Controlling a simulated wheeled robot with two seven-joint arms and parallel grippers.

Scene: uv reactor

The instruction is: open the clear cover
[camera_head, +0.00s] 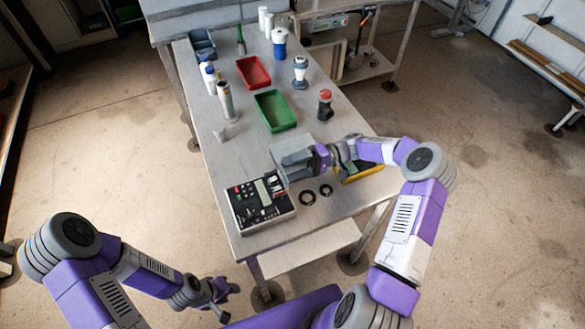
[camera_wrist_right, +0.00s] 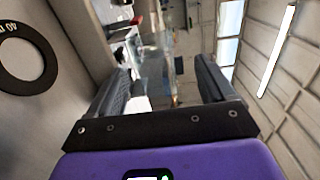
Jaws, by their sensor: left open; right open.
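A pale, see-through panel (camera_wrist_right: 172,62), which may be the clear cover, shows beyond and between my right fingers in the right wrist view; its edges are hard to tell. In the head view a pale flat edge (camera_head: 291,144) shows behind my right gripper (camera_head: 280,165). That gripper (camera_wrist_right: 163,80) is open, beside the right end of the control box (camera_head: 262,217) with its black panel of buttons and a small display. I cannot tell whether it touches the cover. My left gripper (camera_head: 224,298) is open and empty, low in front of the table's left side.
Two dark rings (camera_head: 317,192) lie on the table (camera_head: 215,150) right of the control box. A yellow-edged item (camera_head: 362,172) lies under my right forearm. Farther back are a green tray (camera_head: 275,112), a red tray (camera_head: 253,73), a red-topped dark bottle (camera_head: 325,106) and several other bottles.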

